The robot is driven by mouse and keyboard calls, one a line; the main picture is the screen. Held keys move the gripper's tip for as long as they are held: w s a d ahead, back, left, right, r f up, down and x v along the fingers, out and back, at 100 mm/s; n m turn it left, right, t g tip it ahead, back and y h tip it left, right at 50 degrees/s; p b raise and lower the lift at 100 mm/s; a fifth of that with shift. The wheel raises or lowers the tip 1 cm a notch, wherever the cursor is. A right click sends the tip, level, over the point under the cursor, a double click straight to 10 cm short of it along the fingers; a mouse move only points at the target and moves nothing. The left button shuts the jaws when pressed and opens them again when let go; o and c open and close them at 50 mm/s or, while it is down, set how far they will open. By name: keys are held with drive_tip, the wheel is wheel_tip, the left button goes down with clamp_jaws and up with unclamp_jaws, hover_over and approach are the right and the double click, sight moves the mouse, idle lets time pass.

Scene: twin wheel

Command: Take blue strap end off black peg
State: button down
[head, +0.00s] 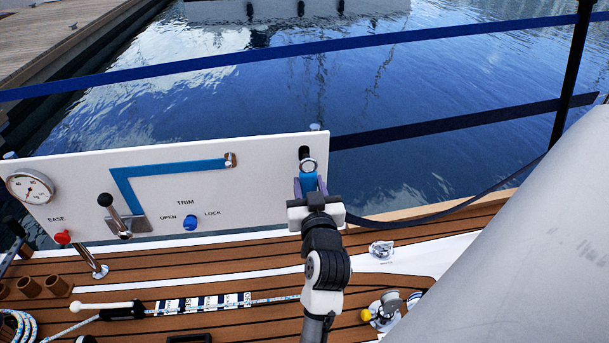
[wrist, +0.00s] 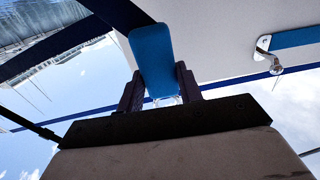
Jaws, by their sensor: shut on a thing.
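The black peg (head: 304,152) stands out near the right end of the white panel in the head view. A pale ring shows right at its lower side, at the top of the blue strap end (head: 309,182). I cannot tell whether the ring is still around the peg or just in front of it. My gripper (head: 310,187) is shut on the blue strap end, just below the peg. In the wrist view the blue strap end (wrist: 152,55) stands up between the two purple fingers of my gripper (wrist: 159,88). The peg cannot be made out there.
The white panel (head: 75,192) carries a gauge (head: 30,187), a black-knobbed lever (head: 106,200), a blue knob (head: 190,223), a red button (head: 62,237) and a bent blue strip (head: 122,185). Blue rail straps cross behind. A large grey cylinder (head: 530,240) fills the right.

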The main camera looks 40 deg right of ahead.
drive_tip(key=shift+s, duration=0.1)
idle(0.3)
drive_tip(key=b+v, duration=0.1)
drive_tip(key=v, duration=0.6)
idle(0.6)
